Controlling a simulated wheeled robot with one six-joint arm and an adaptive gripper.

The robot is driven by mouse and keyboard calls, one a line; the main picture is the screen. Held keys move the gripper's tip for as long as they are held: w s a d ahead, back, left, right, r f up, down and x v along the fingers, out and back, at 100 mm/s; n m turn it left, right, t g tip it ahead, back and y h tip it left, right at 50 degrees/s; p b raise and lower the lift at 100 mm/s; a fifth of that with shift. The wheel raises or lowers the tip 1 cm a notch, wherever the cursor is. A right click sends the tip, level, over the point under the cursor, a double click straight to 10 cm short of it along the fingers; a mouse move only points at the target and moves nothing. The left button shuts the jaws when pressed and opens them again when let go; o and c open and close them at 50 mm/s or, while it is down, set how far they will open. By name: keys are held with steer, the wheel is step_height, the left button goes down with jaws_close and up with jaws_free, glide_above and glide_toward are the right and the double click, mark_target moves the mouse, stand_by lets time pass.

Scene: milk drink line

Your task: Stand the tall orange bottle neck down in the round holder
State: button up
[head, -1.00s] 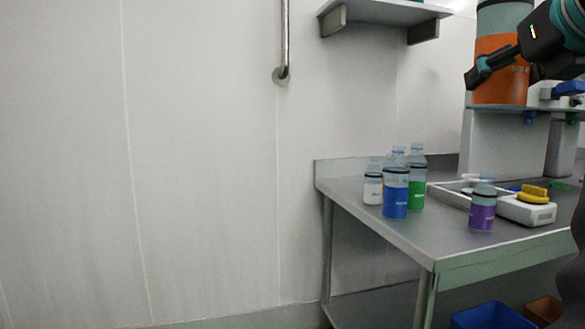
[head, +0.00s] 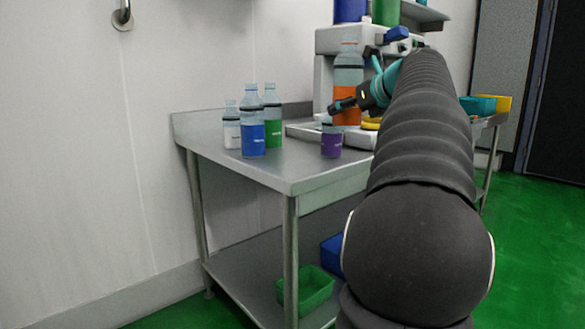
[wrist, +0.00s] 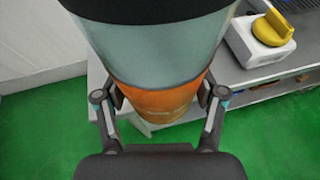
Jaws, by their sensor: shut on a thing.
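The tall orange bottle (head: 348,82) has a clear body and a wide orange band. It is upright, neck up, in the head view. My gripper (head: 343,104) is shut on it around the orange band, in front of the table's equipment. In the wrist view the bottle (wrist: 155,55) fills the upper middle, with a finger of my gripper (wrist: 160,96) on each side of the orange band. I cannot make out the round holder in either view.
The steel table (head: 225,160) carries white, blue, green and purple bottles (head: 331,143) near its front. A white box with a yellow knob (wrist: 273,28) stands on it. A grey-white stand (head: 326,70) rises behind. Green floor (head: 520,230) is open at the right.

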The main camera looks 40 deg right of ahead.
steer(key=w+a+f+b, duration=0.1)
steer(key=w+f, duration=0.1)
steer(key=w, duration=0.1)
steer(key=w+a+f, duration=0.2)
steer(key=w, duration=0.2)
steer(key=w+a+f+b, duration=0.1)
steer(key=w+a+f, duration=0.1)
steer(key=w, duration=0.1)
steer(key=shift+w+a+f+b, duration=0.1)
steer(key=shift+w+f+b, duration=0.05)
steer(key=shift+f+b, duration=1.05)
steer(key=shift+f, duration=1.15)
steer(key=shift+f, duration=0.2)
steer(key=o, duration=1)
steer(key=shift+r, duration=0.1)
steer(key=shift+r, duration=0.2)
steer(key=p+v, duration=0.1)
steer(key=v, duration=1.1)
steer(key=shift+f, duration=0.15)
